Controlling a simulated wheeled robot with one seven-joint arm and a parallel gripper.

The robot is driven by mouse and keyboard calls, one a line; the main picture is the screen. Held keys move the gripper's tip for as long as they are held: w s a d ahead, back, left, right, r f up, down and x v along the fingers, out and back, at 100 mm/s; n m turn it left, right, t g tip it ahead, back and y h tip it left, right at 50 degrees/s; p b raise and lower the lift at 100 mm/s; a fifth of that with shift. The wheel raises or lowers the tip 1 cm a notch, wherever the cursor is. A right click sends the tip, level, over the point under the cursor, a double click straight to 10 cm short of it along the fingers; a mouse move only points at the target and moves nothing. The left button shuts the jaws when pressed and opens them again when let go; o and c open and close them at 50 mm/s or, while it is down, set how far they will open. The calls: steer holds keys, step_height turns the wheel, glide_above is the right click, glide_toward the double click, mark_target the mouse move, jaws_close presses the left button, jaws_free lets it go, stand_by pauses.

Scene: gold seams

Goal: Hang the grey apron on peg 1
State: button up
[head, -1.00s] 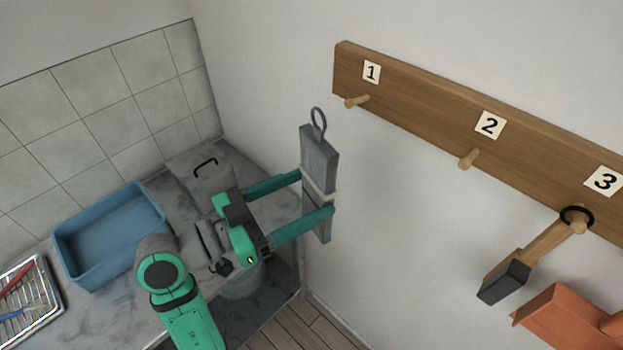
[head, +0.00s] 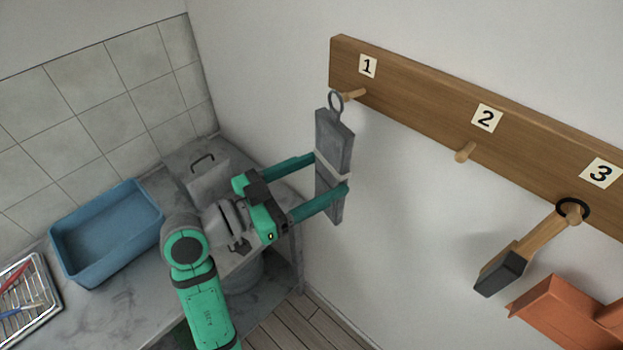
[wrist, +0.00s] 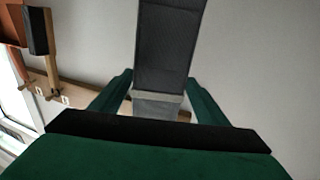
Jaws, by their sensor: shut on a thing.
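The grey apron (head: 335,140) is a folded slab with a pale band around its middle and a grey ring (head: 336,103) at its top. My gripper (head: 332,172) is shut on the apron near the band and holds it upright in front of the wall. In the wrist view the apron (wrist: 168,50) stands between my two green fingers. Peg 1 (head: 354,94) is a wooden peg below the label 1. The ring is right beside the peg's tip in the head view; I cannot tell whether it is around the peg.
The wooden rail (head: 420,93) also has bare peg 2 (head: 465,152). A brush-like tool (head: 520,256) hangs by a black ring on peg 3, with an orange thing (head: 565,310) beside it. A blue tub (head: 107,232) and a wire rack (head: 30,300) are on the counter.

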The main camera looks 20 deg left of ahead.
steer(key=shift+x, duration=0.9)
steer(key=shift+w+d+f, duration=0.1)
steer(key=shift+w+f, duration=0.05)
steer(key=shift+w, duration=0.85)
steer(key=shift+w+d+f, duration=0.3)
steer(key=shift+w+f, duration=0.1)
steer(key=shift+w, duration=0.3)
steer(key=o, duration=1.3)
steer(key=shift+f, duration=0.1)
glide_toward(323, 172)
steer(key=shift+w+d+f, duration=0.25)
steer(key=shift+w, duration=0.3)
steer(key=shift+w+d+f, duration=0.2)
steer(key=shift+w, duration=0.35)
